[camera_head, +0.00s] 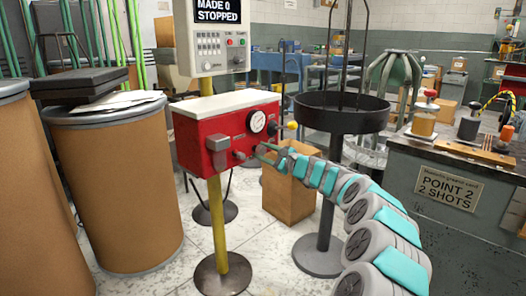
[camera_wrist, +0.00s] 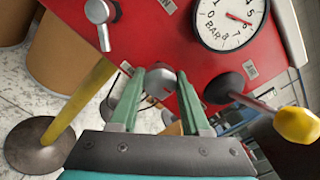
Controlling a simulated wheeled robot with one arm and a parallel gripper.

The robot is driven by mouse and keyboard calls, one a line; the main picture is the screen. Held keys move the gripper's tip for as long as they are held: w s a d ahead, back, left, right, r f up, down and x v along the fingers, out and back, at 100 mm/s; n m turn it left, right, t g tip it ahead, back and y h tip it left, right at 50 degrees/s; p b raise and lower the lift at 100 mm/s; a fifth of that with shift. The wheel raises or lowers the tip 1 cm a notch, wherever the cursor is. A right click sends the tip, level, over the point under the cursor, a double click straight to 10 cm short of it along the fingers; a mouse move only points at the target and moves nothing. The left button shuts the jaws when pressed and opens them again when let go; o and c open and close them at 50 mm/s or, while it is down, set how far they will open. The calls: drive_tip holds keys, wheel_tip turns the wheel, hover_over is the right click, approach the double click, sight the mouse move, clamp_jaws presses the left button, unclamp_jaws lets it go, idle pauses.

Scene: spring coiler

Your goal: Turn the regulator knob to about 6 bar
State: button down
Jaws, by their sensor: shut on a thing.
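The red regulator box (camera_head: 190,125) with a pale top stands on a yellow post. My gripper (camera_head: 262,153) reaches its front from the lower right. The round white pressure gauge (camera_head: 257,121) is above the gripper. In the wrist view, the gauge (camera_wrist: 230,22) is tilted and cut off at the top. Its red needle points right and slightly down; I cannot read its exact value.
A grey lever (camera_wrist: 103,20) and a yellow-tipped lever (camera_wrist: 295,123) flank the knob. The control panel (camera_head: 211,35) above reads "MADE 0 STOPPED". A cardboard box (camera_head: 289,195) stands behind; brown drums (camera_head: 120,190) stand left.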

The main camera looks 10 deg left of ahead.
drive_tip(key=shift+f, duration=0.1)
drive_tip(key=shift+c, duration=1.8)
unclamp_jaws()
drive_tip(key=shift+d, duration=0.1)
drive_tip(key=v, duration=0.7)
drive_tip(key=shift+s+d+b, duration=0.2)
drive_tip(key=shift+d+b, duration=0.1)
drive_tip(key=shift+b, duration=0.15)
